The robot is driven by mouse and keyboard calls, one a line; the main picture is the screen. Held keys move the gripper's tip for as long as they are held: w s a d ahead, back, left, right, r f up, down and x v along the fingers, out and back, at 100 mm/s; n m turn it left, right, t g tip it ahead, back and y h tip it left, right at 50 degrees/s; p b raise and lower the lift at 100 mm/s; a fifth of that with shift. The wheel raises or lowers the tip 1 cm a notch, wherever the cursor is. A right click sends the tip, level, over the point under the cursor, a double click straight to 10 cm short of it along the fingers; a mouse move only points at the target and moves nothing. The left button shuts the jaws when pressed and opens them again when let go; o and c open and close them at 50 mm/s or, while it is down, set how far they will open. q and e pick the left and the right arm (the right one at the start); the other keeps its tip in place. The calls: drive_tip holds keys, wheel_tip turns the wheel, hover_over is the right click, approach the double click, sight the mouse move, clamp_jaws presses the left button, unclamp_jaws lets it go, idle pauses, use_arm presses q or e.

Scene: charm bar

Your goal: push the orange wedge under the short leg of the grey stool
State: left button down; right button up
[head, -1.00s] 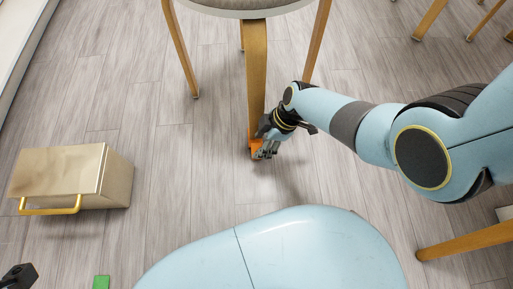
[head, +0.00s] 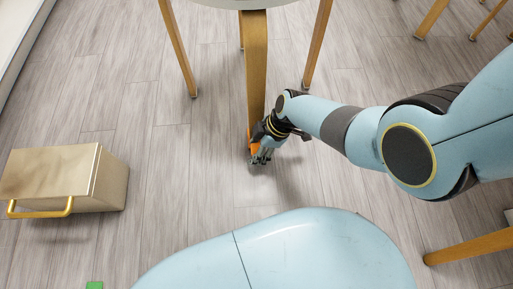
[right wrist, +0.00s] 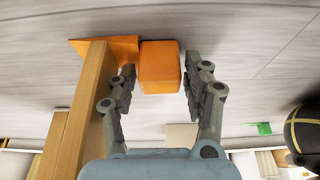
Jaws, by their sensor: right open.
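The grey stool (head: 238,3) stands at the top of the head view. Its front wooden leg (head: 256,65) comes down to the orange wedge (head: 253,149), which lies on the floor at its foot, partly hidden by my gripper. In the right wrist view the wedge's block-like grip (right wrist: 159,66) sits between my fingers, and its thin part reaches the end of the stool leg (right wrist: 88,110). I cannot tell whether the thin part is under the leg. My right gripper (head: 261,158) is open around the block. My left gripper is out of view.
A beige box with a gold handle (head: 65,178) stands on the floor at left. A green piece (head: 95,285) lies at the bottom edge. Another wooden leg (head: 470,245) is at lower right. The floor between the box and the stool is clear.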

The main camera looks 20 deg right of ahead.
drive_tip(key=c, duration=1)
drive_tip(key=shift+o, duration=0.2)
drive_tip(key=shift+w+d, duration=0.1)
drive_tip(key=shift+w, duration=0.35)
idle(0.9)
